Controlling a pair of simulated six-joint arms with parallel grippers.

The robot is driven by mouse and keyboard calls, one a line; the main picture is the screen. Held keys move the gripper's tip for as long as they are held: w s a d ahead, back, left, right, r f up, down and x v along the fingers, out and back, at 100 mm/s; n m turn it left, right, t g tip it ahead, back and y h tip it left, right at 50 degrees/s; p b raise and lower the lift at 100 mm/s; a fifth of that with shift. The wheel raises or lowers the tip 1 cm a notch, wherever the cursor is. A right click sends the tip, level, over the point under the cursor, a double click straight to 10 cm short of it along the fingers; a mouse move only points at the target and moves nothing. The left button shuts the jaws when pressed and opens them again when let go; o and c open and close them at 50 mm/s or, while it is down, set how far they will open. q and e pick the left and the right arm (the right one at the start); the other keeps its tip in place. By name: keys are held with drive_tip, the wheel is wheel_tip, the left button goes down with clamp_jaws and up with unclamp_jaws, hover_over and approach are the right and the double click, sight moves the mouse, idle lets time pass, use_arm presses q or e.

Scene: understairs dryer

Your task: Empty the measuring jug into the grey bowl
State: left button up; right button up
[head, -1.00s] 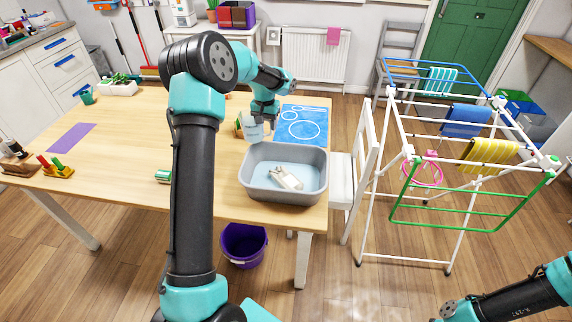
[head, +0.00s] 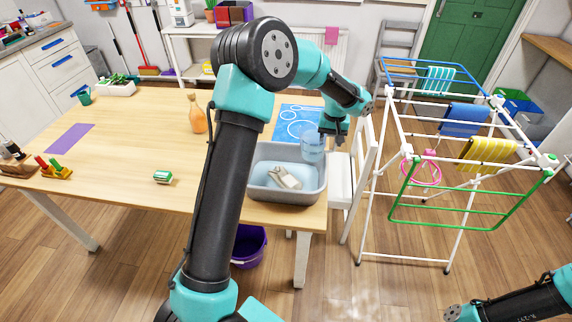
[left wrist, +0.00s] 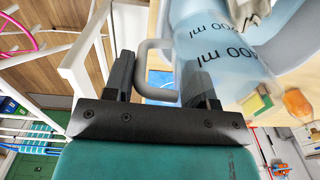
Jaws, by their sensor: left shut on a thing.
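The clear bluish measuring jug (head: 312,148) is at the far right corner of the grey bowl (head: 258,196), over its rim, and looks roughly upright. My left gripper (head: 335,130) is shut on the jug's handle. In the left wrist view the handle (left wrist: 143,72) lies between the two fingers (left wrist: 160,88), and the jug's wall (left wrist: 215,50) carries black ml marks. The grey bowl stands at the table's right end with a pale object (head: 285,177) lying inside. I cannot tell how much liquid the jug holds. Only part of my right arm shows, not its gripper.
An orange bottle (head: 197,114) stands left of a blue patterned mat (head: 292,112). A small green-and-white block (head: 163,177) lies nearer. A white chair (head: 345,180) and a drying rack (head: 455,150) stand to the right.

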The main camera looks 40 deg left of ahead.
sight(317, 144)
use_arm(q)
drive_tip(key=d, duration=0.6)
drive_tip(key=shift+s+d+r, duration=0.2)
drive_tip(key=shift+s+d, duration=0.1)
drive_tip(key=shift+d, duration=0.05)
drive_tip(key=shift+a, duration=0.15)
drive_tip(key=s+a+r+t+h, duration=0.1)
drive_tip(key=s+a+t+h, duration=0.2)
drive_tip(key=a+h, duration=0.2)
drive_tip(key=shift+a+h, duration=0.2)
drive_tip(key=shift+h, duration=0.3)
idle(0.6)
